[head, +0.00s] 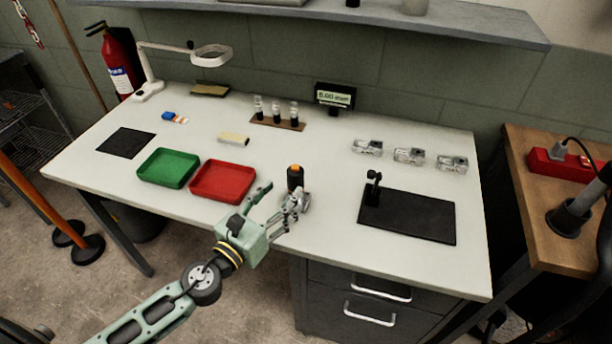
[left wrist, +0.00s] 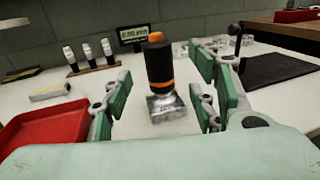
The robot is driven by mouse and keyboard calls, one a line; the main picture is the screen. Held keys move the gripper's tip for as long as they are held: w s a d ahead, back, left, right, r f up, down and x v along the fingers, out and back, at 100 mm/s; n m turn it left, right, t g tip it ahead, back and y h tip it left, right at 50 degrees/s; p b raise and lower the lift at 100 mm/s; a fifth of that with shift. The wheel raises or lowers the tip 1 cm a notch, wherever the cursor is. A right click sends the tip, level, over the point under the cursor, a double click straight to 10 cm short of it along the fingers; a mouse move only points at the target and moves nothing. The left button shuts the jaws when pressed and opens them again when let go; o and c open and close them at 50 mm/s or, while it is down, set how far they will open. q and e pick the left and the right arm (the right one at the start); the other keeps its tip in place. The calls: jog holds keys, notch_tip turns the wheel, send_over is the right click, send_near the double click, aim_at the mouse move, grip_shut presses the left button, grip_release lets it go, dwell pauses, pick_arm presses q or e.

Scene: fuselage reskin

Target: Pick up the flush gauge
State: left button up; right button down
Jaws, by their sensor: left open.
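The flush gauge, which I take to be the upright black cylinder (head: 295,178) with orange bands, stands on the white table near its front middle. In the left wrist view the gauge (left wrist: 159,65) has a silver metal foot resting on the table. My left gripper (head: 284,196) is open, its fingers pointing at the gauge from the front. In the left wrist view the green finger pads (left wrist: 160,108) stand to either side of the gauge, with visible gaps. The gripper hides the foot in the head view. My right gripper is not in view.
A red tray (head: 222,196) and a green tray (head: 168,183) lie left of the gauge. A black plate (head: 420,222) with a small stand is to the right. Several clear blocks (head: 409,155), a rack (head: 277,123) and a small display (head: 334,97) are behind.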

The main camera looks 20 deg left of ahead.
aim_at(291, 183)
pick_arm(q)
jog(key=shift+w+d+r, duration=0.1)
jog(key=shift+w, duration=0.3)
jog(key=p+x, duration=0.1)
jog(key=x, duration=0.4)
jog(key=shift+w, duration=0.3)
jog(key=shift+w+d, duration=0.15)
jog(key=shift+w, duration=0.2)
jog(key=c, duration=1.3)
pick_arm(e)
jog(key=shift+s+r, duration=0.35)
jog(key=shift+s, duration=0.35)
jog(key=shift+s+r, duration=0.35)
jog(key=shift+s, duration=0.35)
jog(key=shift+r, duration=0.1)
